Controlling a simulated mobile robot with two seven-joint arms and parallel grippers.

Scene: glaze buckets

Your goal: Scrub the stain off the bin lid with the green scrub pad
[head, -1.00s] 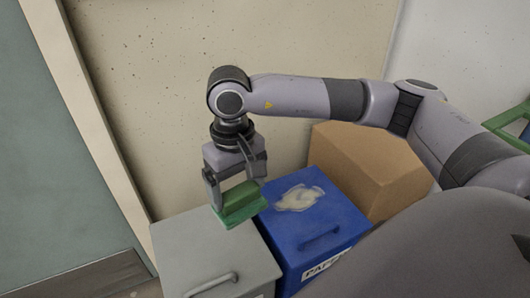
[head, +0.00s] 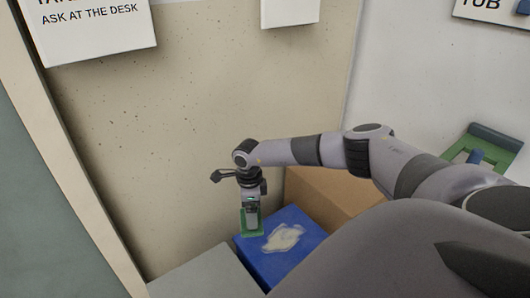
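The blue bin lid (head: 262,264) is at the lower middle of the head view. A pale, whitish stain (head: 283,238) lies on its top. My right gripper (head: 251,223), on the arm from the right, is shut on the green scrub pad (head: 245,235). The pad is at the lid's far left corner, left of the stain; I cannot tell whether it touches the lid. My own arm covers the near part of the blue bin. My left gripper is not in view.
A grey bin (head: 205,275) stands left of the blue one. A cardboard box (head: 325,200) is behind it to the right. A beige wall (head: 200,130) rises close behind. A green object (head: 490,143) is at the right. Signs hang on the walls above.

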